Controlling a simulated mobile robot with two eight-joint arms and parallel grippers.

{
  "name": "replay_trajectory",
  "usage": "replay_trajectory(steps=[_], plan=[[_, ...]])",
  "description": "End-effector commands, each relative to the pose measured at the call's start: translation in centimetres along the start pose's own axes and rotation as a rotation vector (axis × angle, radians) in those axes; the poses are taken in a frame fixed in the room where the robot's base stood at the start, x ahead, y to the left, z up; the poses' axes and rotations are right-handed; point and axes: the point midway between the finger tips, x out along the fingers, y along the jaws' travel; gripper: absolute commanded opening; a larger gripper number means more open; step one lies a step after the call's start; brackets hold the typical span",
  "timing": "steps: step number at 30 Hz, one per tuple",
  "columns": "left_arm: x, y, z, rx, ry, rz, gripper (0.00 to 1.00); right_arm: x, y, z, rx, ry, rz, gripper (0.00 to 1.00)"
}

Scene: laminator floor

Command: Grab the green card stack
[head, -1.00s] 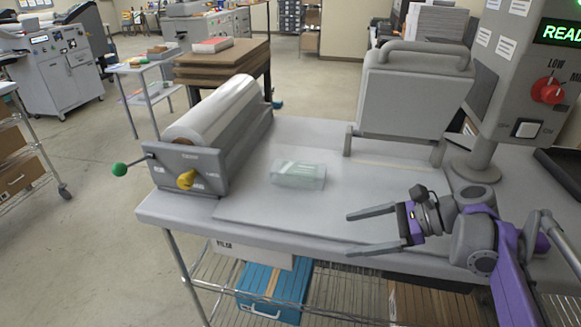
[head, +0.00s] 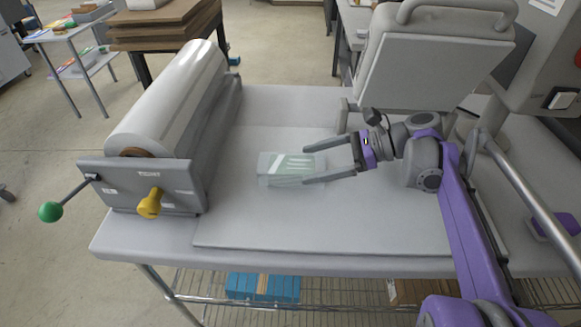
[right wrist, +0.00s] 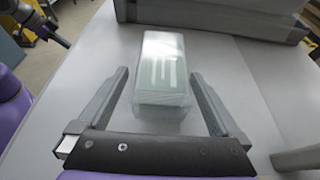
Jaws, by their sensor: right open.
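The green card stack (head: 288,168) is a pale green block in a clear wrap, lying flat on the grey work table. My right gripper (head: 318,162) is open, with its two fingers at the right end of the stack. In the right wrist view the stack (right wrist: 162,75) stands ahead between the open fingers (right wrist: 160,85), its near end just inside the tips and most of it beyond them. I see gaps on both sides.
A film roll (head: 172,100) on a stand with a yellow knob (head: 149,203) and green-ended handle (head: 51,212) is at the table's left. A grey machine cover (head: 425,70) stands behind my right arm. The table surface (head: 300,225) in front of the stack is clear.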

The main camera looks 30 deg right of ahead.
Motion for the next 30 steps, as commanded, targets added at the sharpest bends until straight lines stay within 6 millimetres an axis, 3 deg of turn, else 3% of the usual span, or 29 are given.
replay_trajectory(steps=[3,10,18,28,30], plan=[[-0.1,0.0,-0.1,0.000,0.000,0.000,0.00,2.0,0.1,0.1,-0.001,-0.001,0.004,1.00],[-0.2,0.0,-0.1,0.000,0.001,0.000,0.00,3.8,0.0,0.2,-0.001,0.000,0.002,1.00],[-0.5,0.0,-0.4,0.000,0.003,0.000,0.00,7.6,-0.2,0.5,-0.001,0.000,0.003,1.00],[-0.5,0.0,-0.4,0.000,0.003,0.000,0.00,8.3,-0.3,0.5,0.000,0.000,0.000,1.00],[-0.5,0.0,-0.4,0.000,0.003,0.000,0.00,8.3,-0.3,0.5,0.000,0.000,0.000,0.87]])
